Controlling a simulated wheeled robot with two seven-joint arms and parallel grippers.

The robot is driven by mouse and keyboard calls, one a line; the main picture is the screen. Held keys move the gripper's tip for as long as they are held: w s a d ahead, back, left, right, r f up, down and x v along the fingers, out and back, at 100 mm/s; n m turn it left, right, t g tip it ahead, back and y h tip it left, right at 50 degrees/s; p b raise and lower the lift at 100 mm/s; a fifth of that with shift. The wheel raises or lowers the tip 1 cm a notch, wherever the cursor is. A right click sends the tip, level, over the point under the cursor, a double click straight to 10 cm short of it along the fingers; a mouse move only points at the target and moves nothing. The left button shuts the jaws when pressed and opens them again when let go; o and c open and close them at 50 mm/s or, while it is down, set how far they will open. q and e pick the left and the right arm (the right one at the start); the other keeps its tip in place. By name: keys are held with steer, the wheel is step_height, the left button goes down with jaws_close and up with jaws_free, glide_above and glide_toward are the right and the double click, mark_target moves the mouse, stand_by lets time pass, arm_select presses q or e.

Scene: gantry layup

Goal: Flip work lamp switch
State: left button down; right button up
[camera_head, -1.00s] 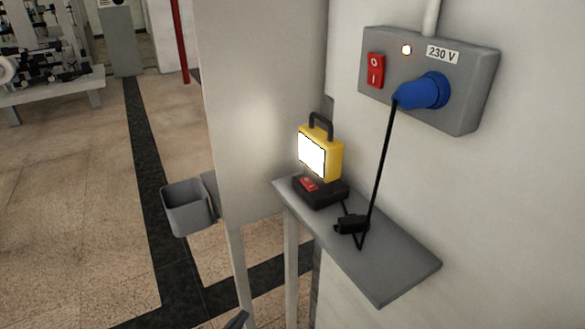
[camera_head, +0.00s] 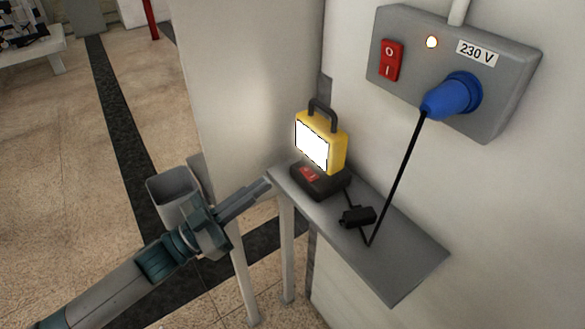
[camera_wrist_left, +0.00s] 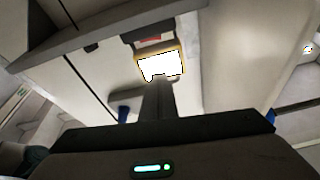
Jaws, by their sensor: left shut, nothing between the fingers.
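The yellow work lamp (camera_head: 333,149) stands upright on a black base on the grey shelf, and its panel glows white. Its red switch (camera_head: 309,174) is on the front of the base. My left gripper (camera_head: 262,185) is shut and empty, with its tips pointing at the base from the left, near the shelf's corner and a short gap from the switch. In the left wrist view the glowing lamp panel (camera_wrist_left: 161,66) is just beyond the shut fingers (camera_wrist_left: 158,95). My right gripper is not in view.
The grey shelf (camera_head: 395,270) also holds a black cable block (camera_head: 358,216). A cable runs up to a blue plug (camera_head: 455,96) in a wall box with a red switch (camera_head: 391,60). A grey bin (camera_head: 172,190) is behind my left arm.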

mark_target(309, 158)
arm_select(q)
steer(key=shift+w, duration=0.15)
steer(key=p+x, duration=0.1)
steer(key=x, duration=0.2)
steer(key=p+x, duration=0.2)
steer(key=x, duration=0.1)
steer(key=p+x, duration=0.1)
steer(key=x, duration=0.2)
steer(key=shift+r, duration=0.35)
steer(key=f, duration=0.2)
steer(key=f+p, duration=0.1)
steer(key=shift+w+d, duration=0.25)
steer(key=shift+w, duration=0.15)
steer(key=shift+a+f, duration=0.1)
steer(key=shift+f, duration=0.55)
steer(key=shift+f+n+t, duration=0.4)
steer(key=shift+n, duration=0.3)
